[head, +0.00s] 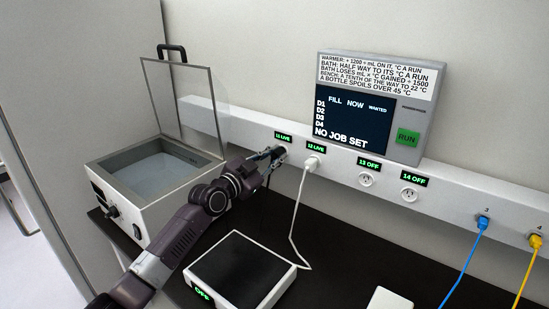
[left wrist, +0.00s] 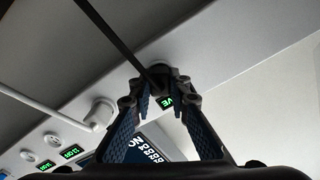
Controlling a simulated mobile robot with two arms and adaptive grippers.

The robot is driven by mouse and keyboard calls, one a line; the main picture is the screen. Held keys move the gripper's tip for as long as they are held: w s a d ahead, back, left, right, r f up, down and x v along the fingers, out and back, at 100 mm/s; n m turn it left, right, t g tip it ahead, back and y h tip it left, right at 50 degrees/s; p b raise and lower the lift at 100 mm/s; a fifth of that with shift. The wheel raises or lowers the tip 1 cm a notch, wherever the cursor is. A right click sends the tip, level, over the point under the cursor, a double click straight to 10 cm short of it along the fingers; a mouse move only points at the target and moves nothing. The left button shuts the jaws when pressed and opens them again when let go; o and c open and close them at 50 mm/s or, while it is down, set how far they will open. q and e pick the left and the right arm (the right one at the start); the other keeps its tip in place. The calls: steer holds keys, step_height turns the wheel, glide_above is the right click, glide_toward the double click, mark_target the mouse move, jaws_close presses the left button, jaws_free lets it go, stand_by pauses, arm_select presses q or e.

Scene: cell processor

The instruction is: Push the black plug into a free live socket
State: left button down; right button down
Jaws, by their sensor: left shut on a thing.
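My left gripper (head: 275,157) is at the wall rail, just below the green "11 LIVE" label (head: 283,137). In the left wrist view its fingers (left wrist: 158,88) are closed around the black plug (left wrist: 158,74), whose black cable (left wrist: 112,35) runs off to the upper left. The plug's front is at the face of socket 11 (left wrist: 157,50); how deep it sits cannot be told. A white plug (head: 312,161) fills the socket under "12 LIVE" (head: 316,148). Socket 13 (head: 366,180) and socket 14 (head: 409,195) are empty and labelled OFF. My right gripper is not in view.
An open-lidded bath (head: 143,215) stands at the left, beside my left arm. A black-topped warmer (head: 243,270) marked OFF lies in front. The white cable (head: 293,230) hangs close to my gripper. A control panel (head: 370,108) sits above the rail; blue (head: 481,224) and yellow (head: 535,242) plugs are right.

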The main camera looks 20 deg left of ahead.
arm_select(q)
steer(key=c, duration=1.7)
jaws_free()
steer(key=shift+c, duration=0.2)
steer(key=v, duration=1.2)
